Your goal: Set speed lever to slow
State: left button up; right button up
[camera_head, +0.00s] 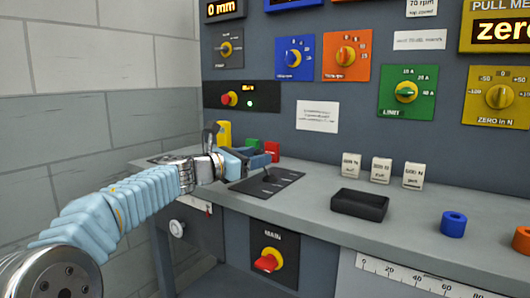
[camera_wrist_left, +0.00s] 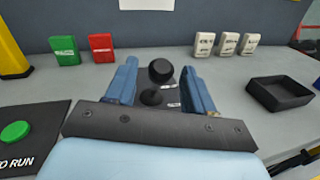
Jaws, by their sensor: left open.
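The speed lever is a black stalk with a round black knob (camera_wrist_left: 161,71), standing on a dark slotted plate (camera_head: 278,184) on the bench. In the left wrist view the knob shows between the two blue fingers of my left gripper (camera_wrist_left: 160,88), with a gap on each side. In the head view my left gripper (camera_head: 258,158) reaches in from the left, over the far left part of the plate, and is open. Small white labels beside the slot are partly hidden and too small to read. My right gripper is in neither view.
A green block (camera_wrist_left: 65,50) and a red block (camera_wrist_left: 101,47) stand behind the lever. A black tray (camera_head: 359,206) and several white weights (camera_head: 382,170) are to the right. A green button (camera_wrist_left: 15,131) is at the left. The bench between plate and tray is clear.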

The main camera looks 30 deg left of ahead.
pick_arm(q)
jog(key=shift+x, duration=1.85)
grip_shut()
